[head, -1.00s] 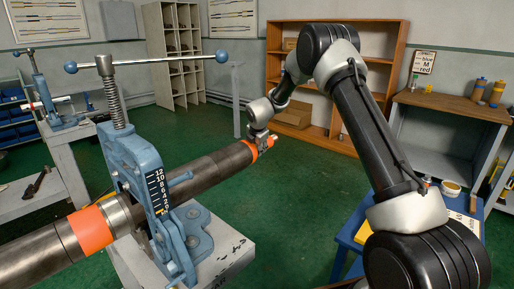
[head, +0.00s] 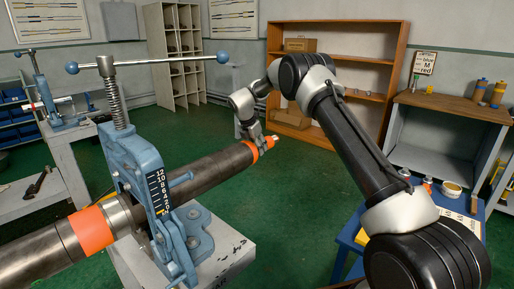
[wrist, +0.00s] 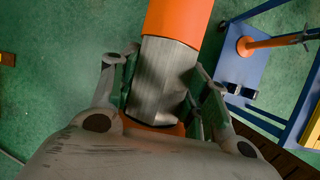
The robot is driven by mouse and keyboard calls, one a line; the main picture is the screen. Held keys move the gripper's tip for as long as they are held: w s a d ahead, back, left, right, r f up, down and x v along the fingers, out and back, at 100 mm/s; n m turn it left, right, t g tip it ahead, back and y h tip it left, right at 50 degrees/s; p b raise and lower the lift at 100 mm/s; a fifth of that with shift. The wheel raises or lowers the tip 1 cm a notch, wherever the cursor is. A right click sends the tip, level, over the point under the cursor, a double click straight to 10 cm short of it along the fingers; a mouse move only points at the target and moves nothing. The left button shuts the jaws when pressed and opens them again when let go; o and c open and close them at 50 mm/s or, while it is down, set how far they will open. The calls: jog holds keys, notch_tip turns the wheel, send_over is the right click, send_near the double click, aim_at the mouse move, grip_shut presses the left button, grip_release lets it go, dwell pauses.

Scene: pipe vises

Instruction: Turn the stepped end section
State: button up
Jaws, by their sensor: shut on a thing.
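The long dark pipe (head: 203,178) runs through the blue vise (head: 150,178) and points to the back right. Its far end has an orange band (head: 260,147) and a narrower stepped end section, which shows as a grey flat-sided metal piece (wrist: 160,80) in the wrist view, beyond a wide orange part (wrist: 178,20). My gripper (wrist: 160,95) has its fingers on both sides of this stepped section and is shut on it. In the head view my gripper (head: 258,143) is at the pipe's far end, coming from above. The section's lower end is partly hidden by my gripper.
A blue table (head: 350,238) stands at the right, below my arm. A workbench (head: 450,103) and an orange-brown shelf (head: 392,60) stand behind. The vise handle bar (head: 150,60) extends above the pipe. Green floor is clear around the pipe's end.

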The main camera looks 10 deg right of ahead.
jog(key=o, duration=1)
jog(key=v, duration=1.2)
jog(key=shift+d, duration=0.1)
